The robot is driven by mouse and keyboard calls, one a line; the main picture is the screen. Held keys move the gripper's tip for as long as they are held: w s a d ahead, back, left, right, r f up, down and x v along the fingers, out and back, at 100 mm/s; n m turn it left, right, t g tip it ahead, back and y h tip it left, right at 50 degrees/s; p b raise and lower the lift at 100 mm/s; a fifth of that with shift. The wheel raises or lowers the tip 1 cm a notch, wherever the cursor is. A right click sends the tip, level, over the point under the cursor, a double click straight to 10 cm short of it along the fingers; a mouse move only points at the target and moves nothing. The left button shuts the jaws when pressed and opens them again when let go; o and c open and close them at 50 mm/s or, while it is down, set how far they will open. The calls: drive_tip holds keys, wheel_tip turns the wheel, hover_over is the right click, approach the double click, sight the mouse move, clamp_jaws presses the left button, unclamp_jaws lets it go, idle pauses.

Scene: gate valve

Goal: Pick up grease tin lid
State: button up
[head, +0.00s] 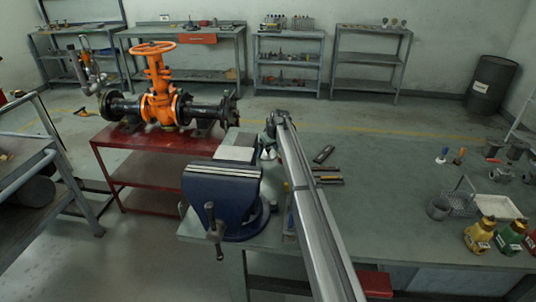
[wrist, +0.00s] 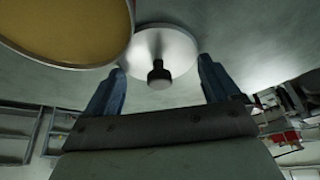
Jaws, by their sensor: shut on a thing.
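The grease tin lid (wrist: 178,44) is a round, shiny metal disc with a black knob (wrist: 158,75) in the wrist view. My gripper (wrist: 160,63) has its two blue fingers on either side of the lid, at its rim, and is shut on it. The grease tin (wrist: 65,28), open and full of yellow-brown grease, shows at the upper left, close beside the lid. In the head view my arm reaches over the bench, and I cannot make out the lid or the tin there.
The green bench (head: 385,215) bears a blue vise (head: 222,195) at its left and hand tools (head: 325,180) near the arm. Bottles (head: 480,235), a wire basket (head: 460,203) and a white tray (head: 498,207) stand at the right. An orange gate valve (head: 160,100) stands on a red table.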

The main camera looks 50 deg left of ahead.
drive_tip(key=r, duration=0.9)
drive_tip(key=shift+w+d, duration=0.2)
drive_tip(key=shift+d, duration=0.15)
drive_tip(key=w+d+r, duration=0.2)
drive_tip(key=w+d, duration=0.2)
drive_tip(key=d, duration=0.4)
drive_tip(key=shift+n, duration=0.4)
drive_tip(key=shift+s+a+f, duration=0.1)
drive_tip(key=shift+a+f, duration=0.05)
drive_tip(key=shift+f, duration=1.5)
drive_tip(key=shift+s+a+f, duration=0.1)
drive_tip(key=shift+f, duration=1.5)
drive_tip(key=shift+f, duration=0.15)
drive_tip(key=o, duration=0.7)
drive_tip(key=shift+o, duration=0.2)
